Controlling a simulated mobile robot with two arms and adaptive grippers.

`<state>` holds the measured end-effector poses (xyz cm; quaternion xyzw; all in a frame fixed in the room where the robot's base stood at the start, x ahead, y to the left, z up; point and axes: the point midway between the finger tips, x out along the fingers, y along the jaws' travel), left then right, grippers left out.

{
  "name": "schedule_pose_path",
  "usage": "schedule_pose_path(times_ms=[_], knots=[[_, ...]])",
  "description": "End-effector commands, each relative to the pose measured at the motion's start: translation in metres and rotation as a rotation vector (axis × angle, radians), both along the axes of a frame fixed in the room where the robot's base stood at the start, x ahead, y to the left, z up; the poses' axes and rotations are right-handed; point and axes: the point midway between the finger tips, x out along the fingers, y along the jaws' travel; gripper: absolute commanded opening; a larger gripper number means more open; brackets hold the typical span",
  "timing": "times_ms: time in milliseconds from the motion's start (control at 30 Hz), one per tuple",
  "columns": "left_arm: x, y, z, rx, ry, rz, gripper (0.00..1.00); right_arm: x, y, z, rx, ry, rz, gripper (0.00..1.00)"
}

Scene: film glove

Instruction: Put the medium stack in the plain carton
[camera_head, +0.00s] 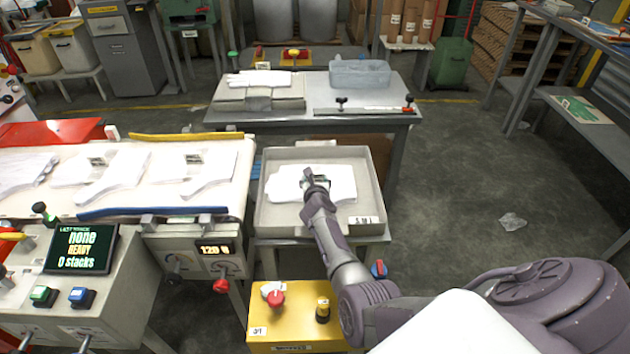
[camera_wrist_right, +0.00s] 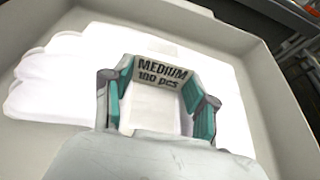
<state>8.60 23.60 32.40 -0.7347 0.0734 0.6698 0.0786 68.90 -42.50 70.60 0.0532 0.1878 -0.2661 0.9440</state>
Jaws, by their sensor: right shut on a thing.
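The medium stack (camera_head: 341,184) is a flat pile of white film gloves lying in a grey shallow tray (camera_head: 283,224) marked "S M L". Its band reads "MEDIUM 100 pcs" in the right wrist view (camera_wrist_right: 162,72). My right gripper (camera_head: 316,183) is over the stack, its teal-padded fingers (camera_wrist_right: 161,105) shut on it at the band. The stack looks low in the tray; I cannot tell whether it still touches the floor. My left gripper is not in view. I cannot identify the plain carton for certain; a brown surface (camera_head: 372,146) shows partly hidden behind the tray.
A white belt (camera_head: 120,207) with glove shapes runs at the left, beside a control panel with a screen (camera_head: 82,249). A yellow button box (camera_head: 290,322) stands in front of the tray. A grey table (camera_head: 310,118) behind bears a translucent bin (camera_head: 360,74). Floor at right is open.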

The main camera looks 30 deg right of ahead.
Motion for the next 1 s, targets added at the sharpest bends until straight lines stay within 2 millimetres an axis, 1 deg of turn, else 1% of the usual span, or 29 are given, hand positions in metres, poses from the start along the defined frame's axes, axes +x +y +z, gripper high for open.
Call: schedule_pose_path(times_ms=[33,67,100,200,633,767,900,1000], knots=[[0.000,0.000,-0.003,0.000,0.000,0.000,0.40,0.000,0.000,-0.003,0.001,-0.002,0.001,0.20],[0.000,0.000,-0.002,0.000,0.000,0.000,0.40,0.000,0.000,-0.002,0.000,0.000,0.000,0.61],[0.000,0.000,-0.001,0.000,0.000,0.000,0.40,0.000,0.000,-0.001,0.000,0.000,0.000,0.68],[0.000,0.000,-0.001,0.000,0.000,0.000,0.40,0.000,0.000,-0.001,0.000,0.000,0.000,0.83],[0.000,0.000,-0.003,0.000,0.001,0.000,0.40,-0.001,0.000,0.000,-0.001,0.000,0.000,0.83],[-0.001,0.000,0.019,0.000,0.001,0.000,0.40,-0.019,0.011,0.013,0.001,0.002,0.000,0.83],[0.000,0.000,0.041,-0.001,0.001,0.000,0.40,-0.049,0.019,0.028,0.000,0.002,-0.001,0.83],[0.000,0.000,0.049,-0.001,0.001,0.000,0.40,-0.067,0.031,0.035,0.001,0.002,0.000,0.83]])
